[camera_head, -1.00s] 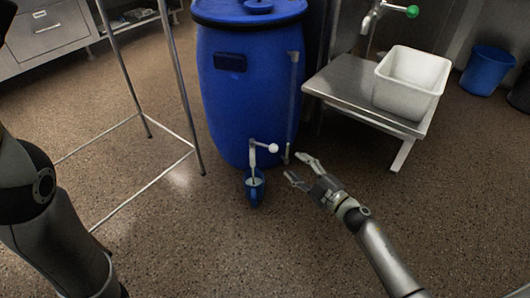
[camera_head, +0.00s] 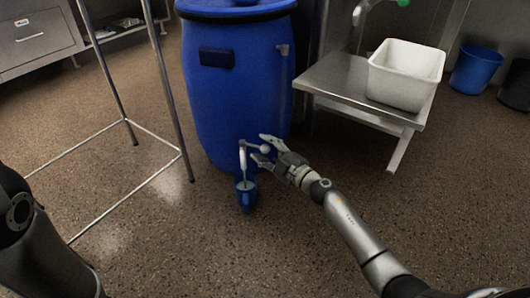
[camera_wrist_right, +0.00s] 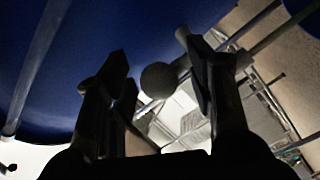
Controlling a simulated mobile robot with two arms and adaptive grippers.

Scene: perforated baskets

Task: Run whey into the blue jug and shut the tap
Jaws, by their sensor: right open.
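The blue jug (camera_head: 246,195) is upright below the tap (camera_head: 243,155) at the foot of the blue barrel (camera_head: 238,85). A pale strip runs from the tap down to the jug's mouth, where something pale shows; spout and whey are hard to tell apart. The tap's lever ends in a white ball knob (camera_head: 265,148). My right gripper (camera_head: 262,148) is open, with its fingers on either side of the knob. In the right wrist view the knob (camera_wrist_right: 158,80) looks dark, between the open fingers (camera_wrist_right: 158,85); contact cannot be told. My left gripper is out of view.
A steel bench (camera_head: 345,85) with a white tub (camera_head: 405,88) stands right of the barrel. A blue bucket (camera_head: 475,68) is at the far right. A metal frame (camera_head: 166,90) stands left of the barrel. The floor in front is clear.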

